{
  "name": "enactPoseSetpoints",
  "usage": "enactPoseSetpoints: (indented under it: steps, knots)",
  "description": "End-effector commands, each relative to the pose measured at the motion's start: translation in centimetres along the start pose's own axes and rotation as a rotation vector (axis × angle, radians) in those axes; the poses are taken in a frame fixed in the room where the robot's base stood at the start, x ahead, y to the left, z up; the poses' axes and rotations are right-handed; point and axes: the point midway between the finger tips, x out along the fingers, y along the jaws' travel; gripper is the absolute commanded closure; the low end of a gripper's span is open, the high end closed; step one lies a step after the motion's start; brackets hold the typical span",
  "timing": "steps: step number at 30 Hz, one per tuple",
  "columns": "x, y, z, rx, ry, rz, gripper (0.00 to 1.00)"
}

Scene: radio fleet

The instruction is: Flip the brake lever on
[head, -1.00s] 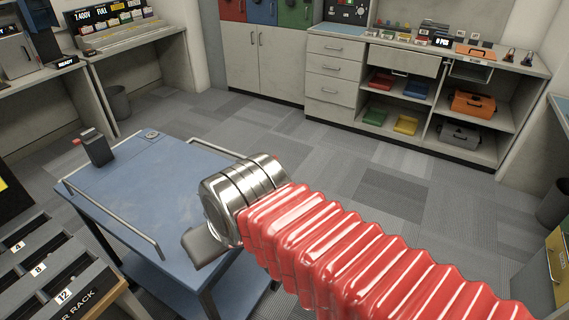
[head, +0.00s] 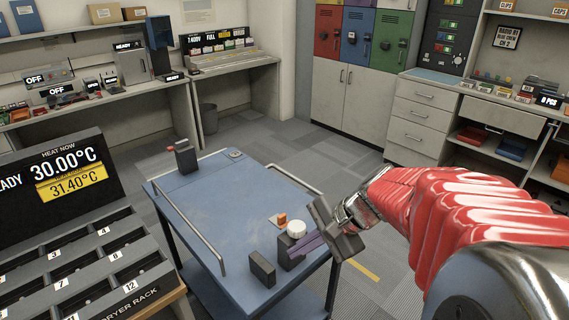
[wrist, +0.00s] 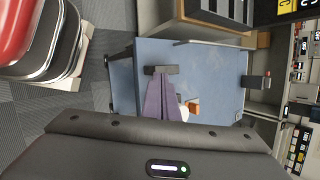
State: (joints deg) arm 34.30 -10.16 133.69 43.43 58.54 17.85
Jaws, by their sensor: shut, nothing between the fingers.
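The likely brake lever is a small red-tipped handle (head: 171,149) on a dark upright block (head: 185,157) at the far left corner of the blue cart (head: 215,190). The block also shows at the right of the cart in the wrist view (wrist: 256,82). My gripper (head: 291,254) is over the cart's near right part, well apart from the lever. Its purple fingers are shut and empty, beside dark blocks there; in the wrist view they point to a dark block (wrist: 160,69). I cannot tell whether they touch it. The lever's exact setting is too small to tell.
A dark block (head: 262,269), a white round piece (head: 296,229) and an orange piece (head: 281,218) are near my gripper. Metal rails (head: 188,228) edge the cart. A dryer rack (head: 80,268) stands left. The cart's middle is clear.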

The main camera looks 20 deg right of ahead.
Motion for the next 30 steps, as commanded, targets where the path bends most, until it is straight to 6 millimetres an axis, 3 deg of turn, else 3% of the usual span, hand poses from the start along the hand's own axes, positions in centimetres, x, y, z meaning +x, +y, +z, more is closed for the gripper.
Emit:
enactPoseSetpoints:
  steps: [11,16,21,25,30]
  knots:
    - [-1.5,-0.8,-12.3,0.656,-0.108,-0.300,1.00]
    - [-3.2,0.6,-18.9,0.935,-0.155,-0.466,1.00]
    - [-5.4,3.2,-25.4,1.184,-0.199,-0.642,1.00]
    - [-6.7,5.0,-28.8,1.304,-0.224,-0.741,1.00]
    - [-7.4,6.0,-30.2,1.358,-0.236,-0.789,1.00]
